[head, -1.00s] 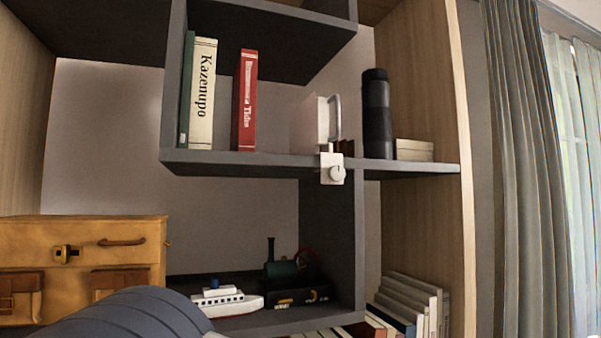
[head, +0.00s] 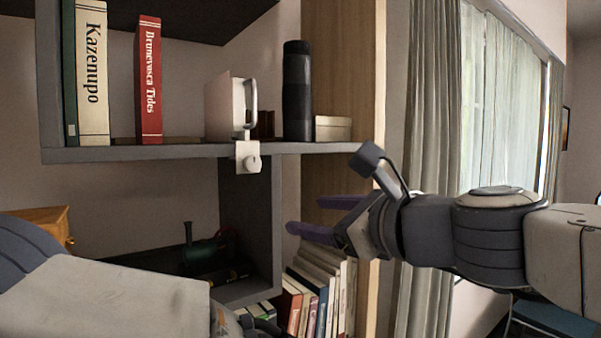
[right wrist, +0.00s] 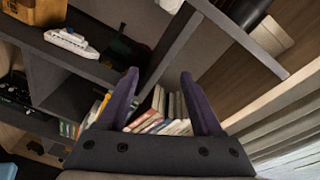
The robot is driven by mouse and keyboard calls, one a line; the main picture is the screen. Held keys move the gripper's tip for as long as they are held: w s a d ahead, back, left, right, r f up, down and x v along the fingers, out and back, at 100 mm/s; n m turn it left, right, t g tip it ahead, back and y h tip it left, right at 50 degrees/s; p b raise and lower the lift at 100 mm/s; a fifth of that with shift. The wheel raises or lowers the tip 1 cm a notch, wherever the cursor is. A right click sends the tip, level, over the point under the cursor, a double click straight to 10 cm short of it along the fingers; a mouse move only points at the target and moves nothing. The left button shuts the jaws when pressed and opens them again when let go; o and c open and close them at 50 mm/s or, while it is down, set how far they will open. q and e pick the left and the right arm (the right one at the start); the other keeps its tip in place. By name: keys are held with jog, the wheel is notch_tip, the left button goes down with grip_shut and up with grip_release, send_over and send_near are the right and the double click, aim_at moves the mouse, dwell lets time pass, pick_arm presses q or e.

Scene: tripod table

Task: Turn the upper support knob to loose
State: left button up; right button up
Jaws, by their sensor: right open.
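A white clamp (head: 246,152) hangs on the front edge of the grey shelf, with a small round support knob (head: 253,163) on its front face. A white box-like object with a handle (head: 231,107) stands just above the clamp. No second knob shows. My right gripper (head: 308,214) is open and empty, its purple fingers to the right of and below the knob, apart from it. In the right wrist view its fingers (right wrist: 159,74) are spread, with nothing between them. My left arm shows at bottom left; its fingers are out of view.
A black bottle (head: 297,92) and a pale box (head: 333,128) stand right of the clamp on the grey shelf (head: 110,154). Books (head: 318,292) fill the lower compartment behind my right gripper. A toy ship (right wrist: 71,42) shows in the right wrist view.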

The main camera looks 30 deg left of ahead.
aim_at(255, 163)
notch_tip(255, 163, up, 7)
jog(key=s+a+m+y, duration=0.2)
jog(key=m, duration=0.1)
jog(key=p+x, duration=0.1)
jog(key=x, duration=0.2)
jog(key=p+x, duration=0.1)
jog(key=x, duration=0.3)
jog(key=p+x, duration=0.1)
jog(key=x, duration=0.2)
jog(key=shift+w+a+f, duration=0.1)
jog(key=shift+a+f, duration=0.05)
jog(key=shift+f, duration=0.1)
jog(key=shift+c, duration=0.4)
grip_shut()
